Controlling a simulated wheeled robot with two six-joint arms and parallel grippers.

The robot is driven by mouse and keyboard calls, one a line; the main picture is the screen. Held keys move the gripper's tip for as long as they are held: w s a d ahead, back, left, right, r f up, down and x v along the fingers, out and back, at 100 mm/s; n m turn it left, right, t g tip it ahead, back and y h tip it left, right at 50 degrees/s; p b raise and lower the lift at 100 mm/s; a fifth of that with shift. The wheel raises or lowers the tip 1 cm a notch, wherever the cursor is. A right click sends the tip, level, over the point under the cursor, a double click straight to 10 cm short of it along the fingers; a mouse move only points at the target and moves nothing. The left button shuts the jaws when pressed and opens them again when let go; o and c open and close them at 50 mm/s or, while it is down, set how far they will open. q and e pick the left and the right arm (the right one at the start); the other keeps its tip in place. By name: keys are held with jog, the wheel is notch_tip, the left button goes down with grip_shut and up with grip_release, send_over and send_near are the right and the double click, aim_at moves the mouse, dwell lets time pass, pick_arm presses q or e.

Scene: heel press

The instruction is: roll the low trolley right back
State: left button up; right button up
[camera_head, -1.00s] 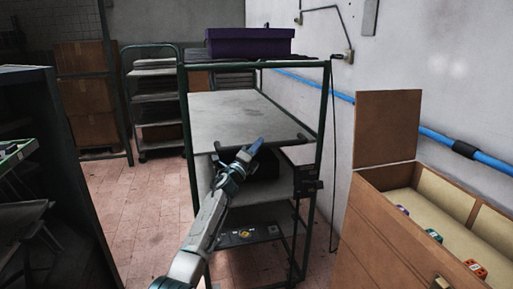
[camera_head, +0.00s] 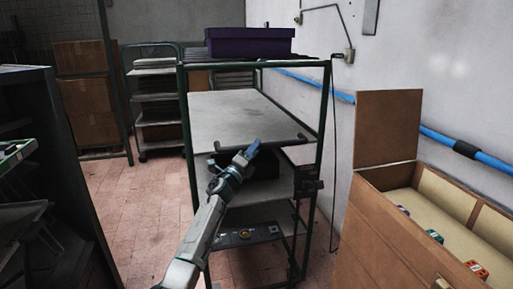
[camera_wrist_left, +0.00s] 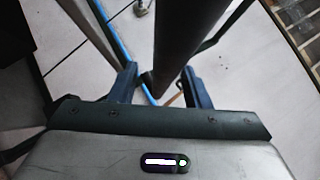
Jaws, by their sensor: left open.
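A grey-topped trolley with a dark push bar (camera_head: 285,143) across its near edge stands within the green-framed rack (camera_head: 188,160); I take it as the low trolley. Its wheels are hidden or too dark to tell. My left gripper (camera_head: 253,149) is open at the front of this bar, near its middle. In the left wrist view, a thick dark bar (camera_wrist_left: 188,45) runs between the open fingers of the left gripper (camera_wrist_left: 160,88); whether they touch it I cannot tell. My right gripper is out of view.
A purple box (camera_head: 250,42) lies on the rack's top. A wooden box (camera_head: 385,220) with small coloured items stands close on the right. A dark shelf unit (camera_head: 50,130) is on the left. Tiled floor (camera_head: 150,210) is free between it and the rack.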

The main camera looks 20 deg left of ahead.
pick_arm(q)
jog(key=v, duration=0.8)
jog(key=shift+s+a, duration=0.2)
jog(key=shift+s, duration=0.1)
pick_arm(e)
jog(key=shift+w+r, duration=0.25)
pick_arm(q)
jog(key=shift+f, duration=0.1)
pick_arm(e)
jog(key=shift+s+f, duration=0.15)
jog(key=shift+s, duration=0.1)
